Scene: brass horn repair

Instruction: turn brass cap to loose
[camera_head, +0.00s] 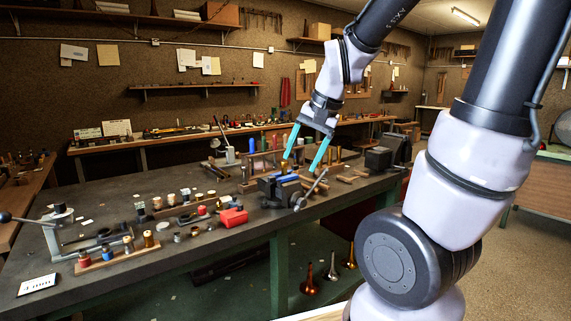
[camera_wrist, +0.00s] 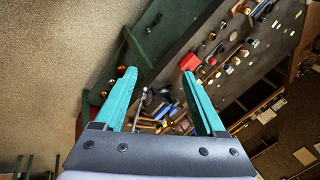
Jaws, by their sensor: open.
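My gripper (camera_head: 301,166) is open above the workbench, its two teal fingers pointing down over a dark vise (camera_head: 268,187) with blue jaw pads (camera_head: 287,178). A small brass piece (camera_head: 284,167), which looks like the brass cap, stands upright at the vise jaws, close to the left fingertip. I cannot tell whether the finger touches it. In the wrist view the open fingers (camera_wrist: 159,76) show nothing between their tips but the bench and vise area farther off. The cap is too small to make out there.
A red block-like tool (camera_head: 233,217) lies left of the vise on the dark workbench (camera_head: 150,266). Several small brass and coloured parts stand farther left, near a lever press (camera_head: 68,238). A dark machine (camera_head: 388,152) stands at the right end.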

